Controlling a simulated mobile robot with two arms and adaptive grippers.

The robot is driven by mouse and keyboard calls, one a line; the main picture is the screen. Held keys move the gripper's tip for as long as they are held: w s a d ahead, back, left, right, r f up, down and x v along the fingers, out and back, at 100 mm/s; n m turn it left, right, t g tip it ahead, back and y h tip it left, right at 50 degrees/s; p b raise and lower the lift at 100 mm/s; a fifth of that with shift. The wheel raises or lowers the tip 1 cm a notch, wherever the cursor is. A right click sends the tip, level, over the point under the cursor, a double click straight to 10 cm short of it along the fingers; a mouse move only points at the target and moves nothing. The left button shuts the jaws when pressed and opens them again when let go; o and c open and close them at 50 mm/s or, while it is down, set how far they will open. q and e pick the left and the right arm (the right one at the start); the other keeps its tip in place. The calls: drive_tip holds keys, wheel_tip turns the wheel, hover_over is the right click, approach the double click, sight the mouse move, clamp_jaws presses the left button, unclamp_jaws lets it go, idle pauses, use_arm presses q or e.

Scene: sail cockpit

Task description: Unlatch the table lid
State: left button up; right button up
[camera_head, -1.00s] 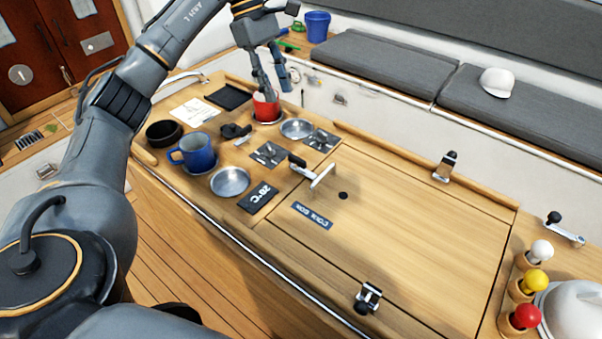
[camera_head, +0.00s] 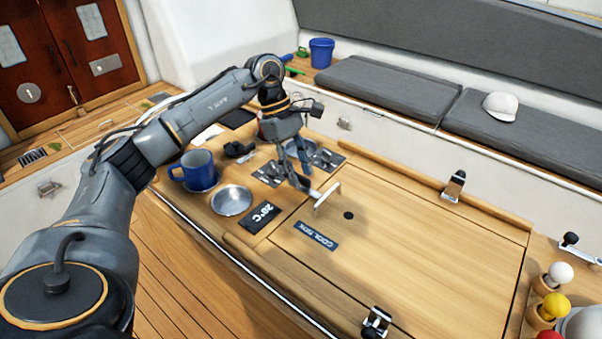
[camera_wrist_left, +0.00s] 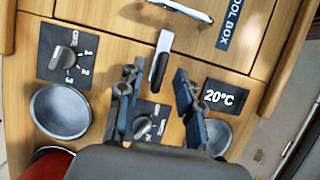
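The table lid (camera_head: 420,250) is the wooden panel with the COOL BOX label (camera_head: 317,236); it lies flat and closed. At its left edge is a lever latch (camera_head: 301,183) with a black grip, partly hidden by my gripper in the head view. The lever shows clearly in the left wrist view (camera_wrist_left: 160,60). A silver bar handle (camera_head: 326,197) stands beside it on the lid. My left gripper (camera_head: 295,165) is above the counter at the lever. In the left wrist view its fingers (camera_wrist_left: 157,75) are apart, with the lever between their tips and no clear contact. My right gripper is not in view.
A 20°C display (camera_head: 261,217) is near the lever. Metal clasps (camera_head: 376,322) (camera_head: 454,186) sit at the lid's near and far edges. The lid top is mostly clear.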

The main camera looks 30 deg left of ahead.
use_arm(q)
drive_tip(key=shift+x, duration=1.1)
clamp_jaws()
